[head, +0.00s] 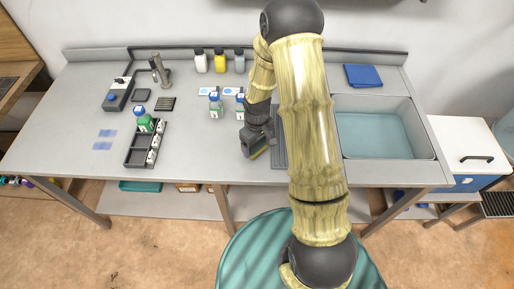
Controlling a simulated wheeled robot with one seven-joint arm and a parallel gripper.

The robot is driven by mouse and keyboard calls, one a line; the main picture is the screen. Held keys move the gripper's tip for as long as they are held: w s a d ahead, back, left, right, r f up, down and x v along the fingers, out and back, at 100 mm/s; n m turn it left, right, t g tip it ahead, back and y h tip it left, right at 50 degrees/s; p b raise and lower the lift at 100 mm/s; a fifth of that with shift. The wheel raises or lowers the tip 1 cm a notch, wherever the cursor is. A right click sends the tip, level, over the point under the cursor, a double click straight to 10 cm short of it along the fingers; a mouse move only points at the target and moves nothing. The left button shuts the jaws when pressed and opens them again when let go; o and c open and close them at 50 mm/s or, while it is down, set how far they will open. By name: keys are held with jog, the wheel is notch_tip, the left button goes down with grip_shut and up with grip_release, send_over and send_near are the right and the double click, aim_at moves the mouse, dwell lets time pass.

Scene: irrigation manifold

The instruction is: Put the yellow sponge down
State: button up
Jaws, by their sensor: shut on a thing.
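My gripper (253,147) hangs over the front middle of the grey bench, left of my upper arm links. It is shut on the yellow sponge (258,154), of which only a thin yellowish edge shows below the dark fingers. The rest of the sponge is hidden by the gripper. I cannot tell whether the sponge touches the bench top. A dark grey tray (280,151) lies just right of the gripper, partly hidden behind my arm.
A dark rack (136,157) sits to the left, with clear bench (195,150) between. A sink basin (385,135) and a folded blue cloth (363,75) are at the right. Three capped bottles (220,62) stand at the back.

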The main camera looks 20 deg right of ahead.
aim_at(257, 144)
jog(key=shift+w+f, duration=0.1)
jog(key=shift+f, duration=1.45)
jog(key=shift+f, duration=0.15)
jog(key=o, duration=0.7)
jog(key=shift+c, duration=0.2)
notch_tip(257, 144, up, 12)
jog(key=shift+w+r+b, duration=0.1)
jog(key=shift+r+b, duration=0.05)
jog(key=shift+b, duration=0.6)
jog(key=shift+r, duration=0.1)
